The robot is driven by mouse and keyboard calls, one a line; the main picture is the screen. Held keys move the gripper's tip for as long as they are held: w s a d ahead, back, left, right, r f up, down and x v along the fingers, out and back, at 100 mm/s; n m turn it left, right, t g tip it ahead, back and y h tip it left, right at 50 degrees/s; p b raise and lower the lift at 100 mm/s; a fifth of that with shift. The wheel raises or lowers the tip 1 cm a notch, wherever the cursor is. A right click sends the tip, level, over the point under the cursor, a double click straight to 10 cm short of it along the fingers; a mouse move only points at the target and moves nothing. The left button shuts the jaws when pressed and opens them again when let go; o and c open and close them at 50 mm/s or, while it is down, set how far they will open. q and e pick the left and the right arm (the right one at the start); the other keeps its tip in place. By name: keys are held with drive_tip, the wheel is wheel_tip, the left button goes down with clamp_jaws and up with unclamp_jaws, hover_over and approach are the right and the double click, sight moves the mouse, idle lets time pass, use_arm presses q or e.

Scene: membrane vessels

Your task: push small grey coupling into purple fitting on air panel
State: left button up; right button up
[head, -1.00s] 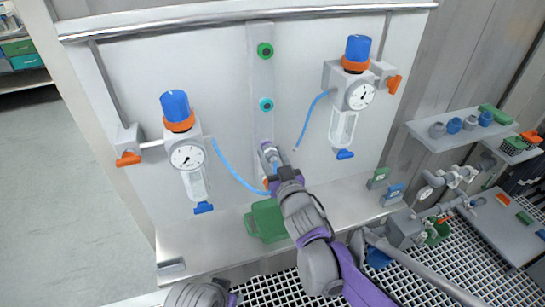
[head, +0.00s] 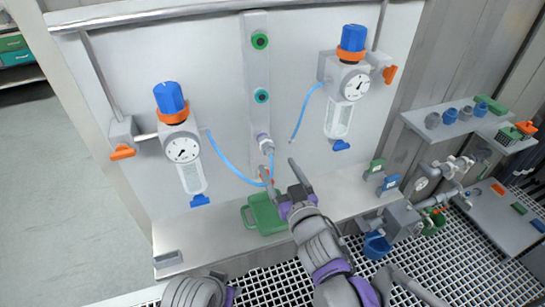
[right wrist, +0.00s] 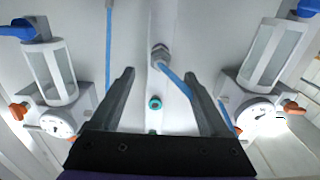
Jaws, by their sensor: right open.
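The small grey coupling (head: 267,147) sits at the purple fitting (head: 261,137) on the strip in the middle of the air panel (head: 225,70). A blue hose runs from the coupling. My right gripper (head: 283,170) is open and empty, below and in front of the coupling, its fingers apart from it. In the right wrist view the coupling (right wrist: 160,55) shows beyond the open fingers, its hose passing near the right finger. The purple fitting is hidden there, and how deep the coupling sits cannot be told. My left gripper is out of view.
Green (head: 260,41) and teal (head: 262,96) fittings share the strip. Gauged regulators stand left (head: 182,148) and right (head: 354,84). A loose-ended blue hose (head: 304,112) hangs at right. A green tray (head: 264,212) lies on the ledge below.

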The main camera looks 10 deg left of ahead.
drive_tip(key=shift+v, duration=1.1)
drive_tip(key=s+d+f+m+g+h+p, duration=0.25)
drive_tip(key=d+m+h+p, duration=0.4)
drive_tip(key=d, duration=1.15)
drive_tip(key=s+d+f+g+h+p, duration=0.1)
drive_tip(key=s+d+f+g, duration=0.2)
drive_tip(key=s, duration=0.5)
drive_tip(key=s+d+f+g+h+p, duration=0.1)
drive_tip(key=s+d+f+g+h, duration=0.1)
drive_tip(key=s+d, duration=0.4)
drive_tip(key=s+f+g, duration=0.1)
drive_tip(key=s+g, duration=0.1)
drive_tip(key=shift+s+f, duration=0.35)
drive_tip(key=shift+f, duration=0.05)
drive_tip(key=shift+h, duration=0.25)
